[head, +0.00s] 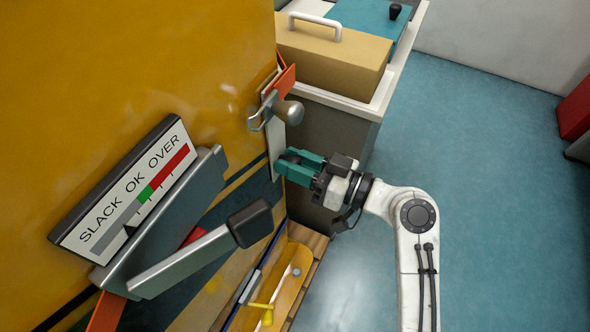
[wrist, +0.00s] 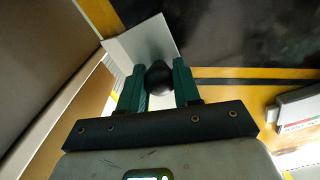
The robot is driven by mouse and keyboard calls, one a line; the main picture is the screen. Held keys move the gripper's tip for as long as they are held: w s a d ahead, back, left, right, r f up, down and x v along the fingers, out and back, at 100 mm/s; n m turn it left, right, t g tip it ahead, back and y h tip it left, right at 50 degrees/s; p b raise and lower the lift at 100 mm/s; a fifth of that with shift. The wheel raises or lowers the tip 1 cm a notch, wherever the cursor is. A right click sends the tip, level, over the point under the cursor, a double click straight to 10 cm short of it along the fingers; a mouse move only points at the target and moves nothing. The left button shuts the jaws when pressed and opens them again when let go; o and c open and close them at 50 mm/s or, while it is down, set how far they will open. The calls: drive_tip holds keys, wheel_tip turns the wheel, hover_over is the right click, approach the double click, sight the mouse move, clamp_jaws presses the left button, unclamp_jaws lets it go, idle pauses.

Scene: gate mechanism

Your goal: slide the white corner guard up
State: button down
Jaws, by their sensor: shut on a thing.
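The white corner guard (head: 276,142) is a narrow pale plate on the right edge of the yellow panel in the head view. In the wrist view it is a white plate (wrist: 143,43) beyond my fingers, with a dark round knob (wrist: 159,79) in front of it. My gripper (head: 288,163) has green fingers and reaches the guard from the right. In the wrist view my gripper (wrist: 160,85) is shut on the knob, one finger on each side. The knob is mostly hidden by the fingers in the head view.
A metal latch with a rounded handle (head: 288,111) and an orange bracket (head: 285,80) sit just above my gripper. A grey lever (head: 200,259) and a SLACK/OK/OVER gauge (head: 130,190) are on the yellow panel (head: 150,60). A tan case (head: 330,58) stands behind.

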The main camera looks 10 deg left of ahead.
drive_tip(key=shift+r+p, duration=0.3)
drive_tip(key=shift+r, duration=1)
drive_tip(key=c, duration=0.8)
unclamp_jaws()
drive_tip(key=v, duration=1)
drive_tip(key=shift+d, duration=0.4)
drive_tip(key=shift+s, duration=0.1)
